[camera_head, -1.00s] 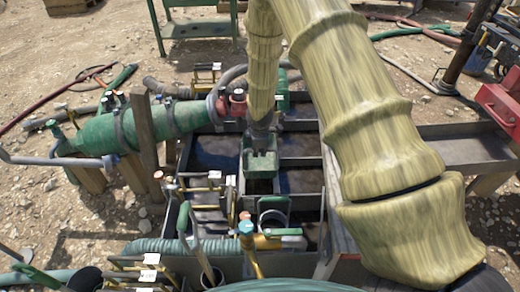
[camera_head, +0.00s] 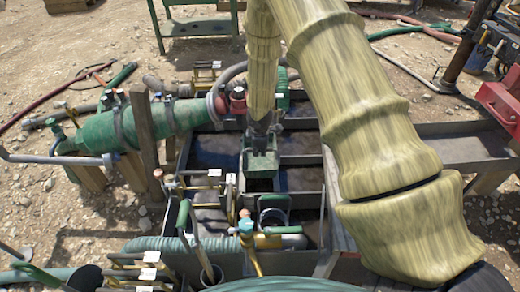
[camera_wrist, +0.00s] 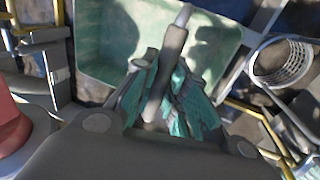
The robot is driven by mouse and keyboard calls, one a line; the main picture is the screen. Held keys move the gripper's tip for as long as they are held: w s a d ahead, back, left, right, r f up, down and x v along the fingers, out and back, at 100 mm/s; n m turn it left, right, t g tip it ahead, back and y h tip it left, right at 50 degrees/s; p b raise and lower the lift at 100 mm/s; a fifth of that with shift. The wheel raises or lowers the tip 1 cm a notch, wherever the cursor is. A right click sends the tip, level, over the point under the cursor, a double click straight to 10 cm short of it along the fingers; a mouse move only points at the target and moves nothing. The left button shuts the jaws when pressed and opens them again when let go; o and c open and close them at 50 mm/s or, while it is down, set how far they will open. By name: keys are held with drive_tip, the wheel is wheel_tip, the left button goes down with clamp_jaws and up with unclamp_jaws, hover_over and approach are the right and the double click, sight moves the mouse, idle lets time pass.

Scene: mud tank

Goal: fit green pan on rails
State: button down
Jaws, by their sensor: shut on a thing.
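The green pan (camera_head: 261,164) hangs over the dark tank (camera_head: 215,150) in the head view. In the wrist view it is a pale green, wide, shallow shape (camera_wrist: 110,45) filling the upper middle. My gripper (camera_wrist: 160,100) has teal-padded fingers closed around a grey upright bar, seemingly the pan's handle. In the head view my gripper (camera_head: 262,132) is small and partly hidden by my arm. Grey bars (camera_head: 300,160) cross the tank beside the pan and may be the rails. I cannot tell whether the pan touches them.
A large green pipe (camera_head: 160,122) stands left of the tank. Yellow pipes with white tags (camera_head: 200,186) and a ribbed teal hose (camera_head: 175,243) lie nearer. A round grey basket (camera_wrist: 283,62) is right of the pan in the wrist view. A red machine part (camera_head: 502,100) is far right.

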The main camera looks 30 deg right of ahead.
drive_tip(key=shift+f, duration=0.35)
drive_tip(key=c, duration=1.4)
unclamp_jaws()
drive_tip(key=shift+o, duration=0.2)
drive_tip(key=v, duration=1.2)
